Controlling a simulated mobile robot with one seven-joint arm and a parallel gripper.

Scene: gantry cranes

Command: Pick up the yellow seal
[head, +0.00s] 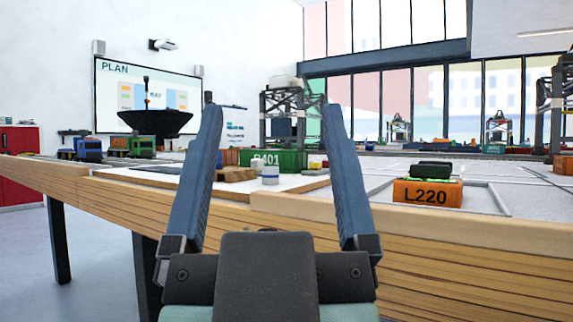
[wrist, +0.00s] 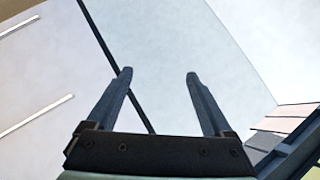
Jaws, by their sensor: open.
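My gripper (head: 269,101) is open and empty. Its two blue fingers point up and forward in the head view, in front of the table edge. The wrist view also shows my gripper (wrist: 159,73) with its fingers apart and only ceiling and wall beyond them. A tiny yellowish item (head: 315,164) lies on the table just right of the green container marked R401 (head: 275,160). It is too small to tell whether it is the yellow seal. No other clear yellow seal shows in either view.
The wooden table edge (head: 420,247) crosses in front of me. An orange container marked L220 (head: 427,192) sits on the right. A white cylinder (head: 270,175) and a brown block (head: 236,174) stand near the middle. A gantry crane (head: 290,101) rises behind them. Toy trains (head: 88,149) stand at left.

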